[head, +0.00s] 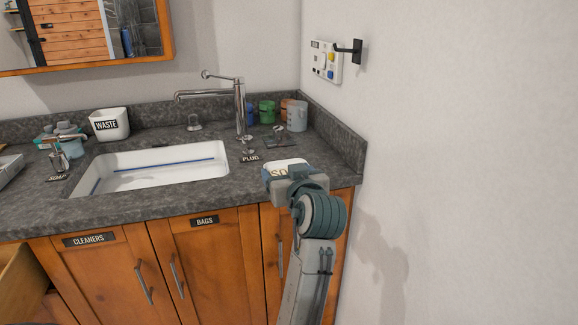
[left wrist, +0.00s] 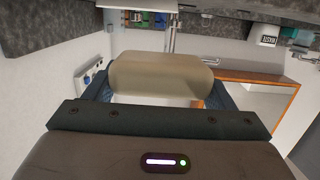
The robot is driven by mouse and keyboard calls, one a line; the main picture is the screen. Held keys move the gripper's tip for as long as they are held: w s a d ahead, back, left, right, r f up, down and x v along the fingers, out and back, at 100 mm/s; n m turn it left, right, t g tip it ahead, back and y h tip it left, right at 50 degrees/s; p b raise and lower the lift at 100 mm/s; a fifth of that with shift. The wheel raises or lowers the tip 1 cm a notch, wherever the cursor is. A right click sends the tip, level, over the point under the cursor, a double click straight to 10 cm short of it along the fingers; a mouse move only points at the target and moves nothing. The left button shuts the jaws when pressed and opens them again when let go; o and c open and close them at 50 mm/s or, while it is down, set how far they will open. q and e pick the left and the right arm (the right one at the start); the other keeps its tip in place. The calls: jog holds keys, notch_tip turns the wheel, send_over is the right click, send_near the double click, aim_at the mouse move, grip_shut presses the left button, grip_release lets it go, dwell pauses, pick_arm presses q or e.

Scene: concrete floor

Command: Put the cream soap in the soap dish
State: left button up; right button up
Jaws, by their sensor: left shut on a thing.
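The cream soap (left wrist: 160,75) is a rounded pale block between the two fingers of my left gripper in the left wrist view. My left gripper (head: 284,172) is shut on it at the right front of the counter in the head view. A white dish (head: 287,162) with partly hidden lettering, which looks like the soap dish, shows just behind the gripper. The gripper covers most of the soap and part of the dish there, so I cannot tell whether soap and dish touch. My right gripper is in neither view.
The white sink (head: 160,168) lies left of the gripper, with a chrome tap (head: 240,105) behind. Several coloured cups (head: 297,115) stand at the back right corner. A white waste bin (head: 109,124) stands at the back left. The wall (head: 450,150) closes off the right side.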

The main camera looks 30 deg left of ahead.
pick_arm(q)
jog(key=w+a, duration=0.2)
jog(key=w, duration=0.2)
jog(key=w+a+f, duration=0.1)
jog(key=w+a, duration=0.2)
jog(key=w, duration=0.1)
jog(key=w+a+p, duration=0.1)
jog(key=w+a, duration=0.2)
jog(key=shift+w+f, duration=0.15)
jog(key=shift+w, duration=0.25)
notch_tip(320, 180, down, 3)
jog(key=shift+w+f, duration=0.1)
jog(key=shift+f, duration=0.2)
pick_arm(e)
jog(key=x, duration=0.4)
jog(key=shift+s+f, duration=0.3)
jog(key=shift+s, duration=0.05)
pick_arm(q)
jog(key=shift+f, duration=0.1)
jog(key=o, duration=1)
jog(key=shift+o, duration=0.2)
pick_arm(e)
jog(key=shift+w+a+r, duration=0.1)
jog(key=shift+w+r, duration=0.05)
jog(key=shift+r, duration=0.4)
